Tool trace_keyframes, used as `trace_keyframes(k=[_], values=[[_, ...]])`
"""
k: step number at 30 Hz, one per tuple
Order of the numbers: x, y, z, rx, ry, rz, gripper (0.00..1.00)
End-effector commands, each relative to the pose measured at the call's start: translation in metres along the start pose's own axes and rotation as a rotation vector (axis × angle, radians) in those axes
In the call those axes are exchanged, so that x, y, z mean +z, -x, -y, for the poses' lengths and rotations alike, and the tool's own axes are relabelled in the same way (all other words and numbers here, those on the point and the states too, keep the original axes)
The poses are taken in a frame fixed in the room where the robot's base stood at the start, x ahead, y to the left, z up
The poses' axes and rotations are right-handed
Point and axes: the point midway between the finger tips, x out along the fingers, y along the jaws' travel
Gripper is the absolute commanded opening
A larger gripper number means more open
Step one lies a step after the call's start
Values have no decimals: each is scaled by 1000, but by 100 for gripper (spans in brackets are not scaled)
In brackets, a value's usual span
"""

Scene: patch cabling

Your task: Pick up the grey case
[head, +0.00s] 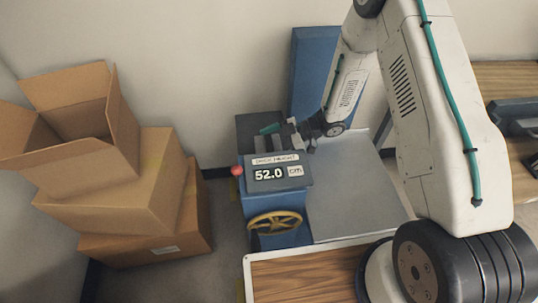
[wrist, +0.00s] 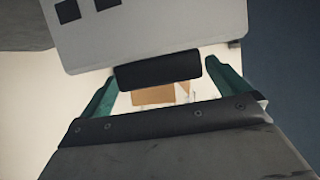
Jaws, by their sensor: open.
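The grey case (wrist: 165,30) fills the top of the wrist view as a pale grey face with dark square marks. A black handle-like bar (wrist: 158,69) sits along its near edge. My gripper (wrist: 160,73) is open, its two teal fingers pointing at the case, with the bar between their tips. I cannot tell whether the fingers touch it. In the head view my gripper (head: 279,129) is above a blue machine, just behind its display; the case is not clearly distinguishable there.
The blue machine (head: 280,241) carries a display (head: 278,172) reading 52.0 cm, a yellow handwheel (head: 275,222) and a red knob (head: 237,170). A grey plate (head: 352,200) lies to its right. Stacked cardboard boxes (head: 120,195) stand at left. A wooden top (head: 305,277) is in front.

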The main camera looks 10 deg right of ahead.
Motion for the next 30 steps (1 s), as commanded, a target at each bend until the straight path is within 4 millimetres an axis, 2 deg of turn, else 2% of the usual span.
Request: trace_keyframes(k=[8,18,30], values=[[0,-5,0,0,0,0,100],[0,-4,0,1,0,0,11],[-8,-1,-1,2,3,-2,11]])
